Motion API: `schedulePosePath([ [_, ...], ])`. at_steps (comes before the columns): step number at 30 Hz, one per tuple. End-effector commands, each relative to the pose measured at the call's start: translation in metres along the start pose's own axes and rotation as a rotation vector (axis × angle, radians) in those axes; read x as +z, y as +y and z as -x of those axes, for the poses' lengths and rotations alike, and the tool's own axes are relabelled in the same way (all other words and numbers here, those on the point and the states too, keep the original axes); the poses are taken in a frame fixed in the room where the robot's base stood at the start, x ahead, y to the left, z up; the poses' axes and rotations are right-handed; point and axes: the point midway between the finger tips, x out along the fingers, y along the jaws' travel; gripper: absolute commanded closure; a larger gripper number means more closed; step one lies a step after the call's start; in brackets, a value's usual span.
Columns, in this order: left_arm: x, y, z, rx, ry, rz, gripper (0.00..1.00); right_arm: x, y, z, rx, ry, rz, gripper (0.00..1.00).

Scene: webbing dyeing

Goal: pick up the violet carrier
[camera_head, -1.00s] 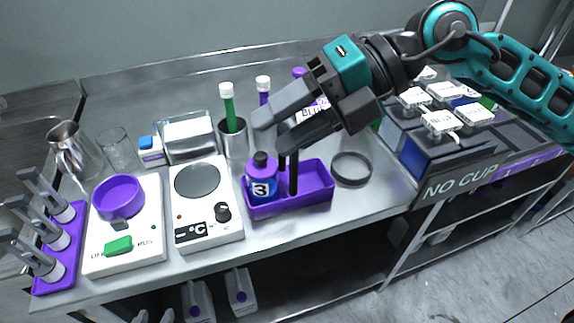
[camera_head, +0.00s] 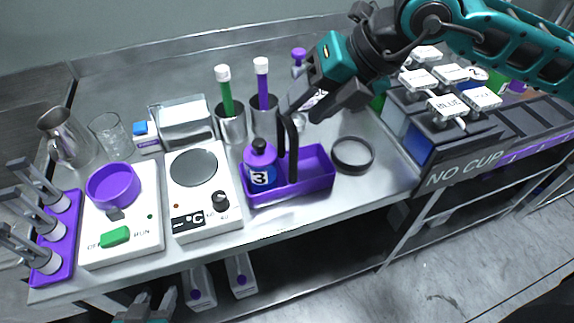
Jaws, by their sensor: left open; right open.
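The violet carrier (camera_head: 318,184) is an open tray with a black upright handle (camera_head: 289,160), standing on the steel bench in the middle of the view. A violet bottle (camera_head: 260,167) marked 3, with a black cap, stands in its left part. My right gripper (camera_head: 299,114) is open and empty, with its fingertips just above and behind the top of the handle in the picture. I cannot tell whether it touches the handle. My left gripper (camera_head: 146,303) is low at the bottom edge, open and empty, in front of the bench.
A dark round ring (camera_head: 352,155) lies right of the carrier. A hotplate (camera_head: 203,207) stands close on its left. Cups with green (camera_head: 227,97) and violet (camera_head: 262,85) tubes stand behind. A grey rack marked NO CUP (camera_head: 462,165) bounds the right.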

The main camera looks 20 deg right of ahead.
Motion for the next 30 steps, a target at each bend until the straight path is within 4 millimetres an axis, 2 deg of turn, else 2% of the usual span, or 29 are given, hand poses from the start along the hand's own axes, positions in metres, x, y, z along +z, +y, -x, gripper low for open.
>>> schedulePosePath([
  [9, -0.005, 0.000, 0.004, 0.000, 0.000, 0.000, 0.57, 0.001, 0.004, -0.043, 0.000, 0.003, -0.001, 0.53],
  [18, -0.007, -0.001, 0.003, 0.000, 0.003, 0.000, 0.57, 0.001, 0.004, -0.048, 0.001, 0.001, -0.001, 0.53],
  [30, -0.009, -0.001, 0.002, -0.001, 0.008, -0.001, 0.57, 0.001, 0.004, -0.048, 0.001, 0.001, -0.001, 0.92],
])
